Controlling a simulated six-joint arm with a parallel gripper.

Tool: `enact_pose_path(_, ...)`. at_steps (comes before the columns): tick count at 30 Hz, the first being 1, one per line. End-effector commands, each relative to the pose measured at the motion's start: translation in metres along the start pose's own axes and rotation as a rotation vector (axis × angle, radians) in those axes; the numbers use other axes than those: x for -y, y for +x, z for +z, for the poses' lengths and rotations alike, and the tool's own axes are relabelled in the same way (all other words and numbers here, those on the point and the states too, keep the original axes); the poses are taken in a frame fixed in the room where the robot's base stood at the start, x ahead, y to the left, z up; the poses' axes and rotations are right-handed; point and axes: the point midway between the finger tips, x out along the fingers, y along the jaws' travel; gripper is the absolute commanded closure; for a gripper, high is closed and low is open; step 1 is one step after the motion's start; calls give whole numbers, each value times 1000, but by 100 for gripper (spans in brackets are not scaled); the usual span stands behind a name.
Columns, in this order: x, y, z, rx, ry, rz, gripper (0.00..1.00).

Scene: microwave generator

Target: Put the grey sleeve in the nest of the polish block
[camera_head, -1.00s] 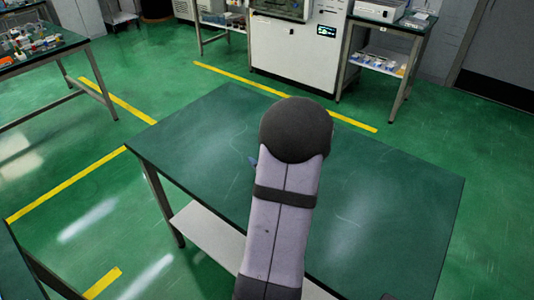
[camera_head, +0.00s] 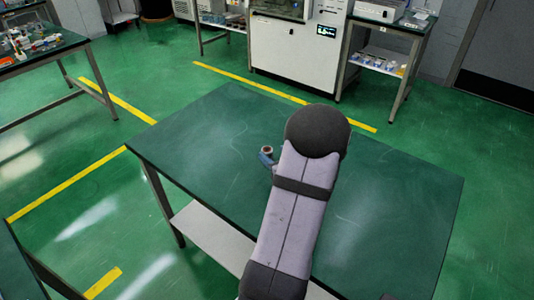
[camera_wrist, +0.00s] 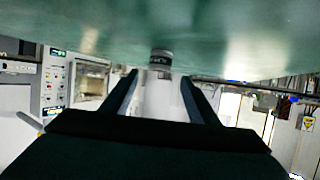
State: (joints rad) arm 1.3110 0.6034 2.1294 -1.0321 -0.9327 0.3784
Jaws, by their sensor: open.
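A small grey ringed piece (camera_wrist: 160,58) shows in the wrist view, with a pale, blurred column below it in the picture. It lies in line with the gap of my gripper (camera_wrist: 158,78), whose two dark fingers stand apart on either side. I cannot tell whether it is the grey sleeve or part of the polish block, or how far it is from the fingertips. In the head view a small round piece with a brownish top (camera_head: 267,150) shows just left of my arm. A bluish part is beside it. My arm hides the gripper there, and I can identify neither sleeve nor block.
A side bench (camera_head: 388,28) with equipment is at the back right, and another cluttered bench (camera_head: 60,45) is at the far left.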

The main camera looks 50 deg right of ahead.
Motion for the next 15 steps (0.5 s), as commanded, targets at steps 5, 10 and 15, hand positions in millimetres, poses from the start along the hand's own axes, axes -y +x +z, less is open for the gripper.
enact_pose_path(5, 0, 21, 1, 1, -1, -3, 46)
enact_pose_path(10, 0, 40, 2, 0, -1, -2, 46)
enact_pose_path(15, -1, 46, 2, 0, 0, 0, 46)
